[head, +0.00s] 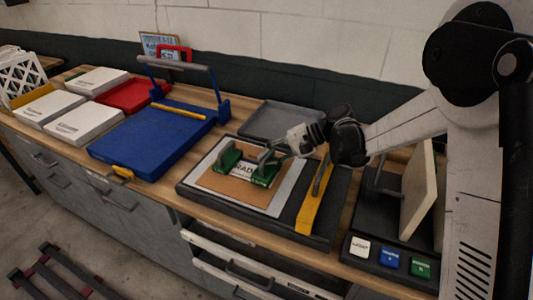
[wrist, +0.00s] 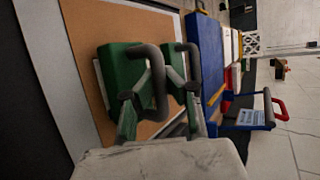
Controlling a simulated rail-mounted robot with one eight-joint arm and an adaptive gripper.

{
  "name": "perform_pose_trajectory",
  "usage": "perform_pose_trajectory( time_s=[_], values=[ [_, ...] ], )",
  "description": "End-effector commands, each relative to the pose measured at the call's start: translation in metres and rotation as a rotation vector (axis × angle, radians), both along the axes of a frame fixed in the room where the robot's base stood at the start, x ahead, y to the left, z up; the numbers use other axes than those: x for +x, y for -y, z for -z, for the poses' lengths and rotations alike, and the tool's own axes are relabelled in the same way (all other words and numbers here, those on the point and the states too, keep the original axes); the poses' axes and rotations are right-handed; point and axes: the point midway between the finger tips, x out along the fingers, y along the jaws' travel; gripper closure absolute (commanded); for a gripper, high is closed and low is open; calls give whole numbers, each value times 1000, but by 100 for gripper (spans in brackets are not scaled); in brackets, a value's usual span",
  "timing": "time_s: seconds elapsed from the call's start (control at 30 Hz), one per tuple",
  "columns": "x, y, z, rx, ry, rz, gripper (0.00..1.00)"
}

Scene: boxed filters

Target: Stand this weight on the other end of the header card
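Two green weights with grey loop handles stand upright on a brown board, the left weight (head: 229,160) and the right weight (head: 264,177). A white header card (head: 242,169) with dark lettering shows between them, its ends hidden by the weights. In the wrist view one green weight (wrist: 121,70) is at the left and the other (wrist: 211,62) at the right, their handles close together. My gripper (head: 278,151) is at the right weight's handle, reaching in from the right. Its fingers overlap the handles in the wrist view, so I cannot tell whether they are closed on one.
The brown board (head: 220,184) lies on a pale sheet on a black base with a yellow bar (head: 308,208) at the right. A blue press (head: 150,140) stands left, a grey tray (head: 277,121) behind. Labelled buttons (head: 390,259) sit at the front right.

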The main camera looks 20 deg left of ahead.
Motion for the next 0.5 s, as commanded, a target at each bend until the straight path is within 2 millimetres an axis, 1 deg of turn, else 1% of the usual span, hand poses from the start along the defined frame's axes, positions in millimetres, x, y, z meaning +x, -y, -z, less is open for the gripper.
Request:
perform_pose_trajectory(
  time_s=[0.1,0.13,0.23,0.27,0.5],
  values=[
    [0,0,-1,2,-1,0,100],
    [0,0,0,0,0,0,91],
    [0,0,0,0,0,0,78],
    [0,0,0,0,0,0,75],
    [0,0,-1,0,0,0,75]
  ],
)
